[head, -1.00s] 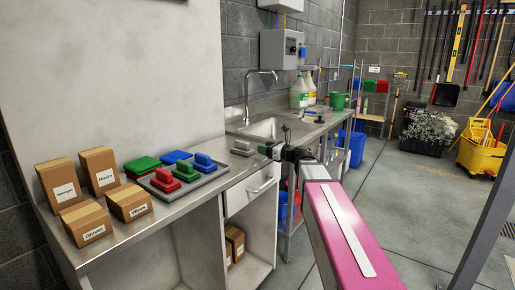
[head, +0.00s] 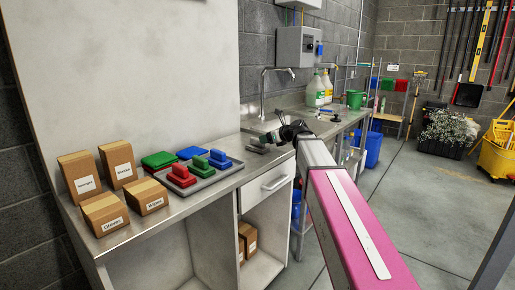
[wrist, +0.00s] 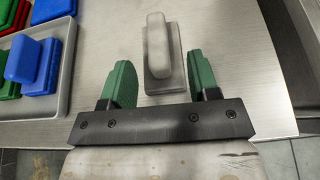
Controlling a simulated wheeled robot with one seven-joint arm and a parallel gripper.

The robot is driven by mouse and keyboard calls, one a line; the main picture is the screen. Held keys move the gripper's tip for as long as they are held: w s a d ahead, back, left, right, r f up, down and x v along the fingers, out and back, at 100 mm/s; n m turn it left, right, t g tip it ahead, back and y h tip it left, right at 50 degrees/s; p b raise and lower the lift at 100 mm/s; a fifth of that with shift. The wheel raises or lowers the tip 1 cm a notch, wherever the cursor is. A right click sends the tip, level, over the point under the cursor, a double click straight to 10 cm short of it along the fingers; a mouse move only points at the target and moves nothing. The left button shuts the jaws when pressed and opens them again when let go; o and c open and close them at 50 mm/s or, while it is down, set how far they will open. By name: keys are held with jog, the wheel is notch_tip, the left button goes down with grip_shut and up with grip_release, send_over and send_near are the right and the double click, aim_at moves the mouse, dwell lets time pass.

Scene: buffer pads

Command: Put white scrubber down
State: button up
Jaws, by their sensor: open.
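The white scrubber (wrist: 160,48), a pale grey-white block with an upright handle, rests on the steel counter. In the head view the scrubber (head: 257,148) is right of the tray, near the counter's front edge. My gripper (wrist: 162,68) is open. Its two green fingers are apart, one to each side of the scrubber's near end, and a gap shows on both sides. In the head view my gripper (head: 272,138) is just beside the scrubber, partly hidden by my wrist.
A grey tray (head: 205,182) holds red, green and blue scrubbers, left of the white one. Green and blue pads (head: 160,160) and several cardboard boxes (head: 117,165) stand farther left. A sink and tap (head: 264,95) are behind. Bare counter surrounds the white scrubber.

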aim_at(257, 138)
jog(key=shift+r+x, duration=0.15)
jog(key=shift+x, duration=1.4)
jog(key=shift+r+x, duration=0.15)
jog(key=shift+x, duration=1.4)
jog(key=shift+a, duration=0.2)
grip_shut()
